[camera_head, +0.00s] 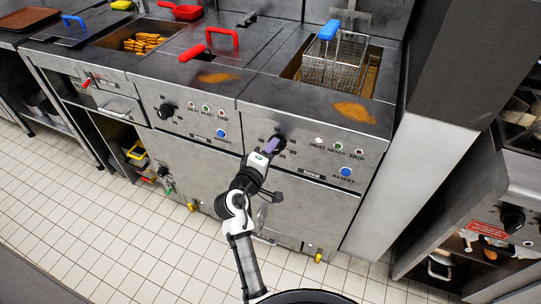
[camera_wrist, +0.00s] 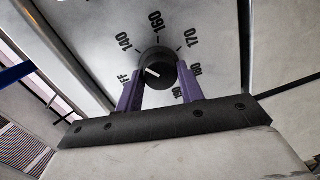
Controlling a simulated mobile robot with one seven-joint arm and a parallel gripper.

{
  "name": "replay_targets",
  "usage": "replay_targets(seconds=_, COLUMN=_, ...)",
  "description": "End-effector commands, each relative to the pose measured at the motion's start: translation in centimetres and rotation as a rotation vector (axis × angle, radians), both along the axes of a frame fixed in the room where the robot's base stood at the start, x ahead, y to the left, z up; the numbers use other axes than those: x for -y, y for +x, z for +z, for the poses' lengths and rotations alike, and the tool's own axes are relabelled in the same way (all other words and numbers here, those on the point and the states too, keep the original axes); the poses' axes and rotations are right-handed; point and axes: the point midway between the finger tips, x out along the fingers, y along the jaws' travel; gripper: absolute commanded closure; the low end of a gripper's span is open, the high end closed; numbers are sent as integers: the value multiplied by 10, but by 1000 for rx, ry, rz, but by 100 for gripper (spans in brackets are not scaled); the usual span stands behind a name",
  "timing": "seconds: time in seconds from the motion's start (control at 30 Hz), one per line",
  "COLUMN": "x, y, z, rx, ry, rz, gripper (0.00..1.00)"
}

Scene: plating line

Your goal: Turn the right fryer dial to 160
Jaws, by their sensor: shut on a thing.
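The right fryer dial (camera_head: 279,142) is a black knob on the steel front of the right fryer (camera_head: 330,150). In the wrist view the dial (camera_wrist: 157,62) sits among printed marks: OFF, 140, 160, 170, 180 and 190. Its white pointer line lies on the left part of the knob and seems to point left, between OFF and 140. My gripper (camera_head: 270,146) is at the dial, partly covering it in the head view. In the wrist view the purple fingers of my gripper (camera_wrist: 159,85) are shut on the dial, one on each side.
The left fryer dial (camera_head: 165,111) is further left on the same front. A blue basket button (camera_head: 346,172) and several lamps are right of the gripped dial. A blue-handled fry basket (camera_head: 334,62) stands above. Tiled floor (camera_head: 120,230) lies open below left.

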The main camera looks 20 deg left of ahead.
Motion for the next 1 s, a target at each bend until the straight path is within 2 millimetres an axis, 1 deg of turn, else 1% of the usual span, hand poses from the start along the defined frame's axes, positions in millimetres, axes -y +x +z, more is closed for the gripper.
replay_targets(seconds=0.6, x=4, y=2, z=0, rx=27, ry=584, rz=-1, gripper=85)
replay_targets(seconds=0.8, x=5, y=2, z=1, rx=32, ry=747, rz=0, gripper=85)
replay_targets(seconds=1.0, x=5, y=2, z=2, rx=37, ry=868, rz=0, gripper=85)
